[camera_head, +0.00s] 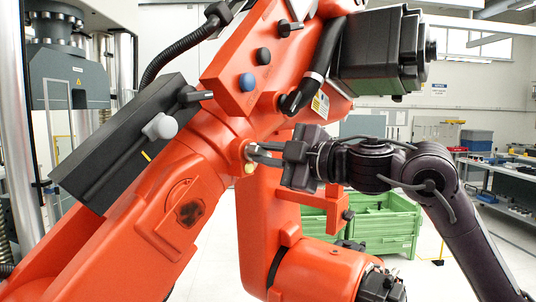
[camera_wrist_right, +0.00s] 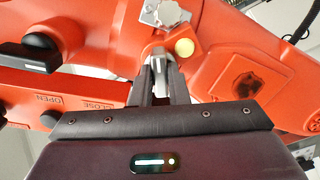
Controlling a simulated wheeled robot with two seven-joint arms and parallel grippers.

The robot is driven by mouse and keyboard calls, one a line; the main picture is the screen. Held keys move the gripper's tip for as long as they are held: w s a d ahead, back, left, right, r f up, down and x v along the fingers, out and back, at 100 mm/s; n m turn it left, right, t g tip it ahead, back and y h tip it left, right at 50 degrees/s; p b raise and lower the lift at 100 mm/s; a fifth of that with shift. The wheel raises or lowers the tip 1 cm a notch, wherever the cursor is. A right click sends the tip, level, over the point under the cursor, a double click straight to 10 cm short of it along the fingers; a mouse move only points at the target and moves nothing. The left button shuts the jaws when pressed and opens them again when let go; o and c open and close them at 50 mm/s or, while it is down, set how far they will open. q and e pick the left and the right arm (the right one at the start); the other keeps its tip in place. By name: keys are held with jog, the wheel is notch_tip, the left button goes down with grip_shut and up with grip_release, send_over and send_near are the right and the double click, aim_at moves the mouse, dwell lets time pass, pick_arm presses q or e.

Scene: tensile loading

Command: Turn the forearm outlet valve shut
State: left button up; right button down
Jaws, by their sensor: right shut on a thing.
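The forearm outlet valve appears to be the small pale metal handle (camera_wrist_right: 158,62) on the large orange robot arm (camera_head: 190,160). In the wrist view it sits between my right gripper's fingers. My right gripper (camera_head: 252,152) reaches in from the right in the head view, shut on this handle, which the fingers partly hide. The wrist view shows the two dark fingers (camera_wrist_right: 160,82) on either side of it. A pale yellow round knob (camera_wrist_right: 184,47) is close beside the handle. OPEN and CLOSE labels show on an orange panel (camera_wrist_right: 75,112). The handle's exact angle is hard to tell. My left gripper is out of view.
A grey knob (camera_head: 160,126), a blue knob (camera_head: 247,82) and black levers (camera_head: 195,96) stick out from the orange arm. A grey testing machine (camera_head: 68,78) stands at left. Green crates (camera_head: 385,225) are behind my right gripper, with workbenches (camera_head: 505,180) at far right.

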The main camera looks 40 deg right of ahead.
jog(key=c, duration=1.4)
grip_release()
jog(key=shift+s+d+f, duration=0.1)
jog(key=shift+s, duration=0.1)
jog(key=b+v, duration=0.5)
jog(key=v, duration=0.2)
jog(key=shift+s+b, duration=0.2)
jog(key=shift+b, duration=0.1)
jog(key=shift+w+d, duration=0.1)
jog(key=shift+d, duration=0.05)
